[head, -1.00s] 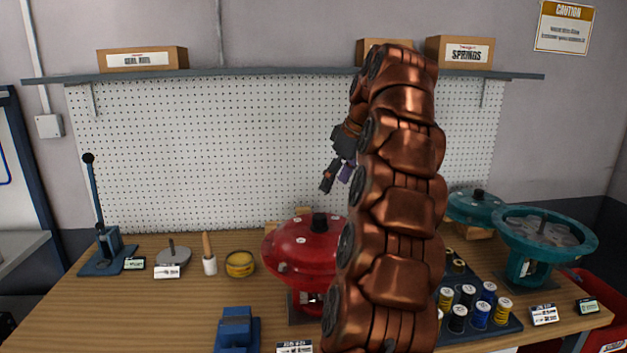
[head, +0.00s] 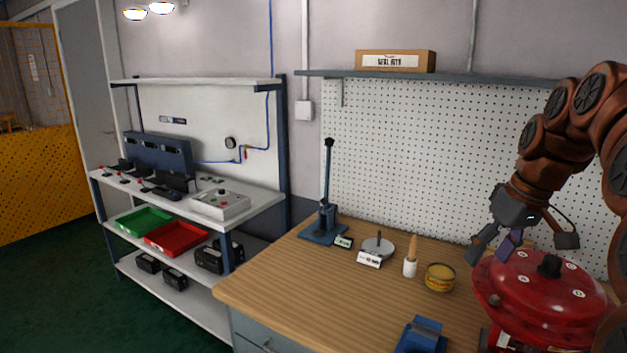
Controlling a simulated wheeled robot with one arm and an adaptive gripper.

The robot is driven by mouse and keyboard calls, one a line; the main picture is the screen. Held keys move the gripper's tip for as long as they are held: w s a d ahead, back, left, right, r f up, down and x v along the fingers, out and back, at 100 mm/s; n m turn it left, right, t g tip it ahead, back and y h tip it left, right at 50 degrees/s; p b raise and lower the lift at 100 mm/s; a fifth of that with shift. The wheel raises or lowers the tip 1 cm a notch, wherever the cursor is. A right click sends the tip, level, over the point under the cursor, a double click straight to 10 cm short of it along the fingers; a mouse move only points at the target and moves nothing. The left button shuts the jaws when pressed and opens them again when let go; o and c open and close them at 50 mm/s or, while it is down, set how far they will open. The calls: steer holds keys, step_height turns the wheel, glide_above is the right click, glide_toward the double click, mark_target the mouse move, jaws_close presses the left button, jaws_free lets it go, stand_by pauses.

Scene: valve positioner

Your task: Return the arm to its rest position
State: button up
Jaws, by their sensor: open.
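My gripper (head: 522,245) is at the right of the head view, at the end of my copper-coloured arm. Its dark fingers are spread apart, with nothing seen between them. It hangs in front of the pegboard, just above and left of the red round valve actuator (head: 540,296) on the workbench. In the picture the fingers overlap the actuator's upper edge; I cannot tell whether they touch it. My arm bends down to the gripper from the upper right, and part of it is cut off by the right edge.
The wooden workbench (head: 300,283) holds a lever press (head: 325,205), a grey disc (head: 378,246), a brush (head: 410,257), a yellow tin (head: 440,278) and a blue block (head: 421,336). A test bench (head: 262,205) with red and green trays stands left. Open floor lies at lower left.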

steer(key=s+a+f+g, duration=0.1)
steer(key=s+a+f, duration=0.35)
steer(key=a, duration=0.25)
steer(key=s+a+f+g, duration=0.1)
steer(key=s+a+f, duration=0.2)
steer(key=s+a, duration=0.25)
steer(key=s+a+f+m+g+h, duration=0.1)
steer(key=s+a+f, duration=0.1)
steer(key=s+f, duration=0.3)
steer(key=s+a+f+g+p, duration=0.1)
steer(key=s+a+f, duration=0.2)
steer(key=s, duration=0.8)
step_height(320, 180, down, 3)
steer(key=shift+a+r+m+h, duration=0.1)
steer(key=shift+a+m+h, duration=0.05)
steer(key=shift+m+h, duration=0.25)
